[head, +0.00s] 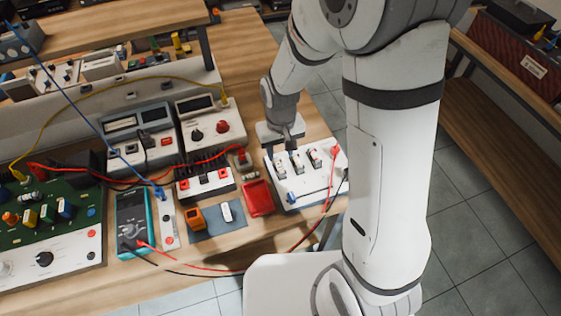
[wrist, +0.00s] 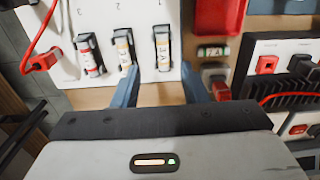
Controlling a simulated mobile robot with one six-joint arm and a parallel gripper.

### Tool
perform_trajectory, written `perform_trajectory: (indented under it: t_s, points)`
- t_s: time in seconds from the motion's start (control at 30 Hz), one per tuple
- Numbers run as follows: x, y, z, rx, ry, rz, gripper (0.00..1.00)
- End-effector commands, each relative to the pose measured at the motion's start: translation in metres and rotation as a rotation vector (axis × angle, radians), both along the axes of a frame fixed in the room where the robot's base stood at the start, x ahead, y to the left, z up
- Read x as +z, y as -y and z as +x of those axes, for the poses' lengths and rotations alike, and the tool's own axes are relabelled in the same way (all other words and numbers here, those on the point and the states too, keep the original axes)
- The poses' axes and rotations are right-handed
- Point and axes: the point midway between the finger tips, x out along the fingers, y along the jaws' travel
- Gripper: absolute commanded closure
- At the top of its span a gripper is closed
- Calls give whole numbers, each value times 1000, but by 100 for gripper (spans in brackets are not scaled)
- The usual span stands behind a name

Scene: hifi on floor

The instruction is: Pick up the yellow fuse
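A white fuse panel (head: 306,184) stands on the bench and fills the upper left of the wrist view (wrist: 45,20). It holds three upright fuses in dark clips, numbered 3, 2 and 1. The fuse at 3 (wrist: 89,58) has red markings. The fuse at 2 (wrist: 123,52) is cream with orange-yellow tones. The fuse at 1 (wrist: 163,52) is pale cream-yellow. I cannot tell surely which is the yellow one. My gripper (wrist: 160,88) is open and empty, its blue-grey fingers apart below the fuse at 1. In the head view my gripper (head: 291,147) is over the panel's back edge.
A loose fuse (wrist: 213,51) lies on the wood beside the panel, near a red tray (head: 258,198). Red leads (wrist: 42,45) plug into the panel. A black-and-white terminal unit (head: 205,182) and a teal multimeter (head: 134,222) stand to the left.

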Motion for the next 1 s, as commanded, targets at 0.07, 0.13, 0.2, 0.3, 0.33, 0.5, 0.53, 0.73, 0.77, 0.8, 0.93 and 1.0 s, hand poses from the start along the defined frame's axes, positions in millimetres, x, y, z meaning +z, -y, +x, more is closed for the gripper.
perform_trajectory:
  t_s: [0.07,0.13,0.2,0.3,0.33,0.5,0.53,0.73,0.77,0.8,0.93,1.0]
  points:
    - [-6,0,-1,-2,-3,-1,61]
    - [-14,0,-3,-3,-5,-1,61]
    - [-24,-2,-5,-4,-6,-2,61]
    - [-38,-2,-6,-6,-4,-1,61]
    - [-41,-2,-6,-6,-4,-1,61]
    - [-52,-2,-5,-7,-1,0,61]
    - [-53,-2,-5,-7,0,0,61]
    - [-53,-2,-5,-8,0,0,61]
    - [-53,-2,-5,-8,0,0,63]
    - [-53,-2,-5,-8,0,0,66]
    - [-53,-1,-5,-8,0,0,77]
    - [-53,-1,-5,-8,0,0,83]
